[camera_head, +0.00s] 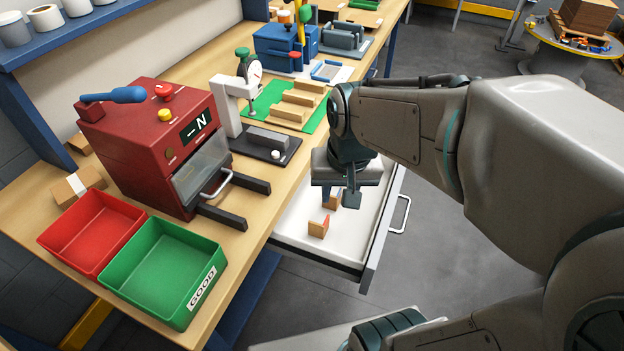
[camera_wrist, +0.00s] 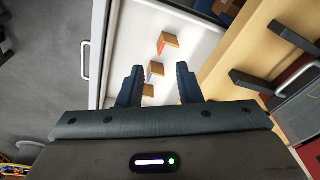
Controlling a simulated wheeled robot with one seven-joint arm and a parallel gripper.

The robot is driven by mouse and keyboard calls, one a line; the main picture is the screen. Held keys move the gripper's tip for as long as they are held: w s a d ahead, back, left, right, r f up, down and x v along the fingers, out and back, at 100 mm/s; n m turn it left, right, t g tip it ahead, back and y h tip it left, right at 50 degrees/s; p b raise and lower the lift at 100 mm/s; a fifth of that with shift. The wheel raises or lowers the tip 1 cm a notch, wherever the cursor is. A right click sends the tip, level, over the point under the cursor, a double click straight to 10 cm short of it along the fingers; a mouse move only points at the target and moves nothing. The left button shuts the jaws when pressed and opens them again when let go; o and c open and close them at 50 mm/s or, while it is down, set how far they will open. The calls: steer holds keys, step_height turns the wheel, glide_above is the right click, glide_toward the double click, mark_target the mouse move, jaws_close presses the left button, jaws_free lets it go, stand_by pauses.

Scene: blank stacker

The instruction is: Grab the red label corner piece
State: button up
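The red label corner piece (camera_head: 318,229) is a small wooden block with a red strip on its edge. It lies in the open white drawer and also shows in the wrist view (camera_wrist: 170,40), beyond my fingertips. A second wooden corner piece (camera_wrist: 156,68) with a pale bluish strip lies between my fingers in the wrist view, and a third (camera_wrist: 148,90) is partly hidden by my gripper body. My gripper (camera_head: 340,196) is above the drawer, with its fingers apart and nothing visibly held; it also shows in the wrist view (camera_wrist: 160,68).
The drawer (camera_head: 290,225) stands pulled out from the wooden bench, with raised walls and a front handle (camera_head: 401,214). A red machine (camera_head: 150,140) with dark rails, a red bin (camera_head: 85,228) and a green GOOD bin (camera_head: 150,280) stand on the bench. The drawer floor nearby is mostly bare.

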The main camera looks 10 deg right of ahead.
mark_target(326, 220)
steer(key=w+f+m+b, duration=0.1)
steer(key=w+f, duration=0.2)
steer(key=f, duration=0.3)
steer(key=w+f+m+g+b, duration=0.1)
steer(key=w+f+m+b, duration=0.1)
steer(key=f, duration=0.4)
steer(key=w+d+f+m+g+b, duration=0.1)
steer(key=w+f+m, duration=0.1)
steer(key=w+f, duration=0.2)
steer(key=shift+w+d+f, duration=0.1)
steer(key=shift+w+f, duration=0.05)
steer(key=shift+f, duration=0.5)
steer(key=shift+w+f, duration=0.15)
steer(key=shift+f, duration=0.5)
steer(key=shift+s+a+f+b, duration=0.15)
steer(key=shift+f+b, duration=0.1)
steer(key=shift+f, duration=1.1)
steer(key=shift+s+a+f+b, duration=0.1)
steer(key=shift+a+f+b, duration=0.1)
steer(key=shift+f, duration=1.15)
jaws_close()
